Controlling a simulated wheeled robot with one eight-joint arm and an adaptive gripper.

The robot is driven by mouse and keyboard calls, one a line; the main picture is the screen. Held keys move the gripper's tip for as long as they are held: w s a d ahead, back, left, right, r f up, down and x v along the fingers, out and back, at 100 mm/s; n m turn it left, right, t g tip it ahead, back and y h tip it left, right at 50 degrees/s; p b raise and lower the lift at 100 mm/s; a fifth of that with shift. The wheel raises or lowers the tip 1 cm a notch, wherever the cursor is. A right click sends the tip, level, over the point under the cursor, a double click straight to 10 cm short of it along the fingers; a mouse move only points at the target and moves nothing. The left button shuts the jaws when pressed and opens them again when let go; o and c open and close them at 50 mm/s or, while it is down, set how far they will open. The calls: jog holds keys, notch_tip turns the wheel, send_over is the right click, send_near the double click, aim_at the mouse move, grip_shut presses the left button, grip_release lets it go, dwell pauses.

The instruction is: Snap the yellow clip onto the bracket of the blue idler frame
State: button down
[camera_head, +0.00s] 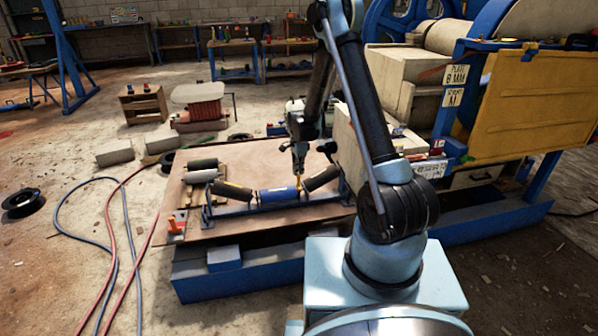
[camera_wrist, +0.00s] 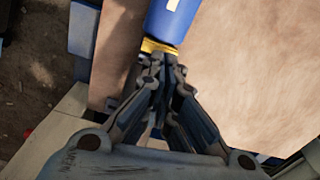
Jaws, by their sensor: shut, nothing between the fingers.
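In the head view the idler frame (camera_head: 262,209) lies on the wooden board and carries a blue roller (camera_head: 279,196) between two dark rollers. My gripper (camera_head: 298,178) is over the right end of the blue roller. The yellow clip (camera_head: 299,186) shows right below the fingertips there. In the wrist view my fingers (camera_wrist: 160,62) are shut with nothing between them, and their tips are at the yellow clip (camera_wrist: 158,46). The clip sits at the end of the blue roller (camera_wrist: 173,20). Whether the fingertips touch the clip, and how it sits on the bracket, I cannot tell; the fingers hide part of it.
The wooden board (camera_head: 178,222) rests on a blue base (camera_head: 240,270). Grey and white rollers (camera_head: 203,170) lie at its left. The crusher with a yellow panel (camera_head: 525,100) stands close on the right. Red and blue hoses (camera_head: 110,250) cross the floor at left.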

jog(key=shift+f, duration=0.3)
jog(key=shift+r, duration=0.1)
notch_tip(320, 180, up, 14)
jog(key=r, duration=0.1)
jog(key=s+d+r+n, duration=0.3)
jog(key=s+d+r, duration=0.4)
jog(key=d+r, duration=0.15)
jog(key=s+d+r+n+t, duration=0.1)
jog(key=s+d+r+n, duration=0.1)
jog(key=s+d, duration=0.35)
jog(key=s+d+r+n, duration=0.2)
jog(key=s+d, duration=0.1)
jog(key=s, duration=0.6)
jog(key=s+d+r+n+t, duration=0.1)
jog(key=s+d+r+n, duration=0.1)
jog(key=s+d, duration=0.35)
jog(key=s+d+f+n, duration=0.1)
jog(key=s+f+n, duration=0.1)
jog(key=s, duration=0.5)
jog(key=s+f+n, duration=0.2)
jog(key=s+f, duration=0.1)
jog(key=s, duration=0.3)
jog(key=shift+s+d+f, duration=0.3)
jog(key=shift+s+d, duration=0.05)
jog(key=shift+d, duration=0.05)
jog(key=shift+a+n, duration=0.1)
jog(key=shift+n, duration=0.2)
